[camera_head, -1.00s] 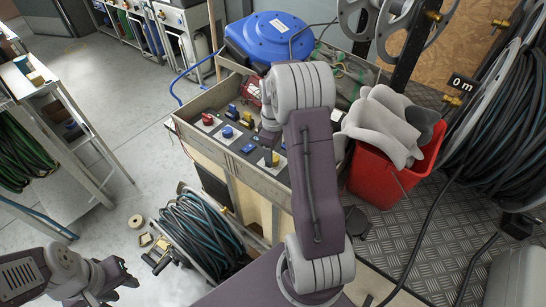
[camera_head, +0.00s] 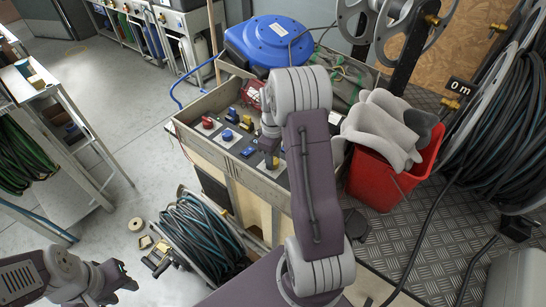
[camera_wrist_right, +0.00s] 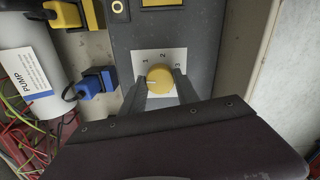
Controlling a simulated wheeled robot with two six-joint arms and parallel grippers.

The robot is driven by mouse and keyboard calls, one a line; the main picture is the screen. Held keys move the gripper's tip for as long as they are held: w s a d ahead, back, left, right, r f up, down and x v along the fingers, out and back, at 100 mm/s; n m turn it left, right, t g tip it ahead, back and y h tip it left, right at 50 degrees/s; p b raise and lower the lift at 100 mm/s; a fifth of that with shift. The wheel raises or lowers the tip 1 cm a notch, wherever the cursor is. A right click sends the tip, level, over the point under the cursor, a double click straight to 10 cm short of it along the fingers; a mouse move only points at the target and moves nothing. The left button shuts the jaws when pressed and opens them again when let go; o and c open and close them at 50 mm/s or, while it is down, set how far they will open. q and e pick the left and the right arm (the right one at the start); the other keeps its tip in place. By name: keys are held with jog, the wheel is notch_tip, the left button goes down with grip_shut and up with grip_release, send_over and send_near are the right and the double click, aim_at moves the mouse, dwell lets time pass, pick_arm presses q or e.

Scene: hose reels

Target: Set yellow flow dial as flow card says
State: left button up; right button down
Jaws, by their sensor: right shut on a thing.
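The yellow flow dial (camera_wrist_right: 160,77) sits on a white plate marked 1, 2 and 3 in the right wrist view. Its white mark points left, on the side of the 1 and a little below it. My right gripper (camera_wrist_right: 160,90) is shut on this dial, one dark finger on each side. In the head view the yellow dial (camera_head: 272,163) shows just below my right gripper (camera_head: 270,143), partly hidden. My left gripper (camera_head: 118,278) hangs over the floor at lower left, away from the panel; its fingers are unclear. I cannot make out a flow card.
The wooden-sided bench (camera_head: 245,172) carries red (camera_head: 207,122) and blue (camera_head: 227,134) knobs. A red bin (camera_head: 378,180) stands close right of my right arm.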

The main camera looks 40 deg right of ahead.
jog(key=m+p, duration=0.2)
jog(key=m, duration=0.1)
jog(key=shift+r+p, duration=0.25)
jog(key=shift+p, duration=0.1)
jog(key=m+p, duration=0.3)
jog(key=m, duration=0.2)
jog(key=shift+m, duration=0.3)
jog(key=m+p, duration=0.2)
jog(key=m, duration=0.3)
jog(key=shift+f+p, duration=0.1)
jog(key=shift+p, duration=0.2)
jog(key=shift+m+p, duration=0.7)
jog(key=shift+m, duration=1.8)
jog(key=shift+f, duration=0.1)
jog(key=c, duration=0.9)
grip_release()
